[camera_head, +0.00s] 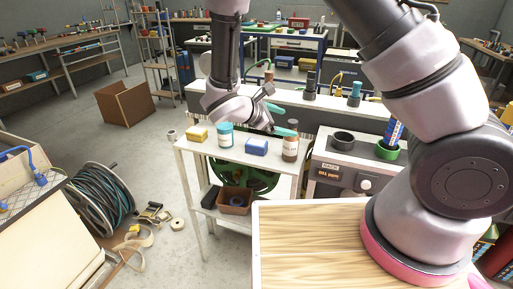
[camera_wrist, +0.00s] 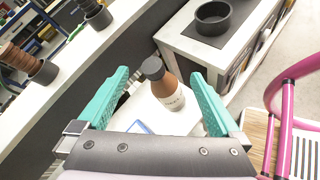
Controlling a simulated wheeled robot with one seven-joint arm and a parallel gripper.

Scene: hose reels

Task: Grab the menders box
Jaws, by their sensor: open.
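A small blue box (camera_head: 257,147) and a small yellow box (camera_head: 197,133) sit on the white cart top; I cannot read on either whether it is the menders box. My gripper (camera_head: 281,120) is above the cart's right end, its two teal fingers spread apart and empty. In the wrist view my gripper (camera_wrist: 160,76) frames a brown bottle with a dark cap (camera_wrist: 170,88), which stands beyond and between the fingers without visible contact. A blue edge, likely the blue box (camera_wrist: 139,128), shows low, mostly hidden behind the gripper body.
A white jar with a teal lid (camera_head: 225,136) stands between the two boxes. The brown bottle (camera_head: 290,150) stands right of the blue box. A grey bench with a dark ring-shaped cup (camera_head: 343,140) adjoins on the right. A cable reel (camera_head: 98,200) is on the floor at left.

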